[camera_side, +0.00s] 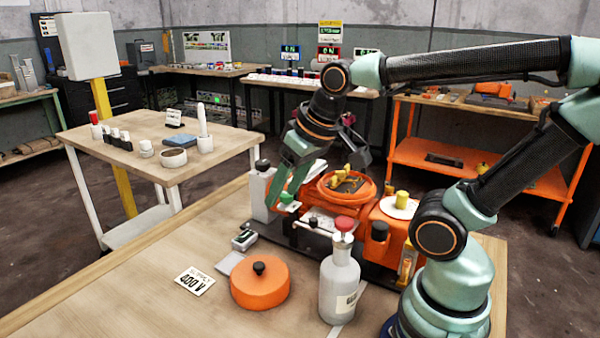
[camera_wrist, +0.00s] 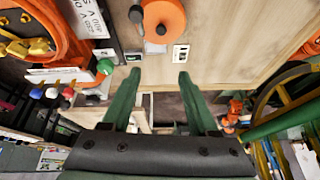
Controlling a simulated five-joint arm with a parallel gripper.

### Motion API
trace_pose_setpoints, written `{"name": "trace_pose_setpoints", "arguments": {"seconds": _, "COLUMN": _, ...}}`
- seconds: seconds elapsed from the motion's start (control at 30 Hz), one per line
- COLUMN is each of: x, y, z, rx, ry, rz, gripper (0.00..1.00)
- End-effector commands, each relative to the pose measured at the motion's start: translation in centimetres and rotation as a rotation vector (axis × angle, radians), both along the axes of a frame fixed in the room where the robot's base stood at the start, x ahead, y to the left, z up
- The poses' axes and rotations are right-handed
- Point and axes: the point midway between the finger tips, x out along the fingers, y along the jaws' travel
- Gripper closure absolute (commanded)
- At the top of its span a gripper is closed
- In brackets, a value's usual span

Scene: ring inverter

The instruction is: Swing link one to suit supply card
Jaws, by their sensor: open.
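My gripper (camera_side: 286,188) hangs at the left side of the orange ring unit (camera_side: 375,180), with its green fingers pointing down. In the wrist view my gripper (camera_wrist: 157,76) has its fingers apart with nothing between them. Yellow links (camera_side: 354,180) sit inside the ring; yellow pieces (camera_wrist: 38,46) also show at the wrist view's upper left. Which one is link one cannot be told. The supply card (camera_side: 194,281) lies on the bench, its print reading 400 V; the printed white card in the wrist view (camera_wrist: 75,22) is partly cut off.
A white bottle (camera_side: 262,192) stands close behind the fingers. The bench's left front is mostly clear.

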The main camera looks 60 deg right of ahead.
Motion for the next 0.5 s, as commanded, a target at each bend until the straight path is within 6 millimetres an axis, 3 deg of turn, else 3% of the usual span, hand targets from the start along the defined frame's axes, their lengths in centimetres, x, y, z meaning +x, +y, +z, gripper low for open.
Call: {"name": "trace_pose_setpoints", "arguments": {"seconds": 0.5, "x": 2.8, "y": 0.3, "z": -1.5, "rx": 0.171, "ry": 0.174, "rz": -0.448, "gripper": 0.4}}
